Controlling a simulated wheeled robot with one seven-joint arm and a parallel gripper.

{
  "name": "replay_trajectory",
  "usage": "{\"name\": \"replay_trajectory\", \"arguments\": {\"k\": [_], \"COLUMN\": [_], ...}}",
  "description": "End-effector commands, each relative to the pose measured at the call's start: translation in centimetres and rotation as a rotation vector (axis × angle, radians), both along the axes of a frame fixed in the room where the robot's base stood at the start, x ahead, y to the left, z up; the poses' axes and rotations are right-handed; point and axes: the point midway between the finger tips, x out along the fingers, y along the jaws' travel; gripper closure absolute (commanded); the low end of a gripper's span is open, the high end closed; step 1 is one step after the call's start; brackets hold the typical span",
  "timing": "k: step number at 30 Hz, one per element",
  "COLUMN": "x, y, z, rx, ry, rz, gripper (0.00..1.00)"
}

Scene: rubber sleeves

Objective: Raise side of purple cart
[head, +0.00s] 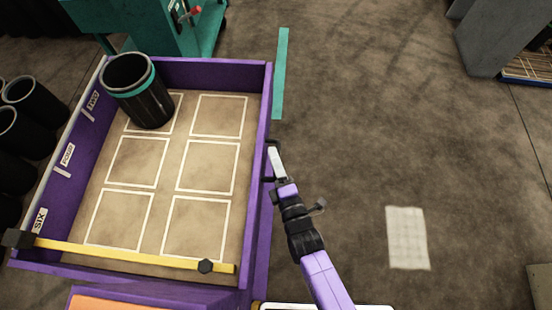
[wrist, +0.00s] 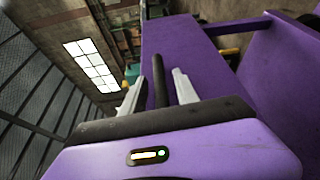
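The purple cart (head: 165,72) stands on the left in the head view, with a floor of white-outlined squares. Its right side (head: 257,200) runs along the squares; from above I cannot tell how far it is lowered. That side carries a dark handle (head: 268,148). My gripper (head: 277,163) is just outside the right side, at the handle. In the wrist view my gripper (wrist: 158,92) is open, with the dark handle bar (wrist: 160,78) between its two pale fingers and a visible gap on each side. A purple panel (wrist: 192,48) fills the space behind it.
A black sleeve with a teal band (head: 145,98) stands in the cart's far left square; the other squares are empty. A yellow bar (head: 130,254) crosses the near end. A teal machine (head: 140,30) stands behind. Floor to the right is open, with a pale patch (head: 407,238).

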Motion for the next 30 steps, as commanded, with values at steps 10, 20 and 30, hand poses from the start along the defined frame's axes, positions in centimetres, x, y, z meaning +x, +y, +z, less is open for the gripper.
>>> {"name": "replay_trajectory", "arguments": {"k": [10, 20, 30], "x": [-0.7, -5.5, -7.3], "y": [-0.4, -2.1, -2.8], "z": [0.0, 0.1, 0.2], "rx": [0.001, 0.0, 0.0], "ry": [0.001, 0.002, 0.001], "rz": [-0.003, -0.002, -0.001], "gripper": [0.64, 0.64, 0.64]}}
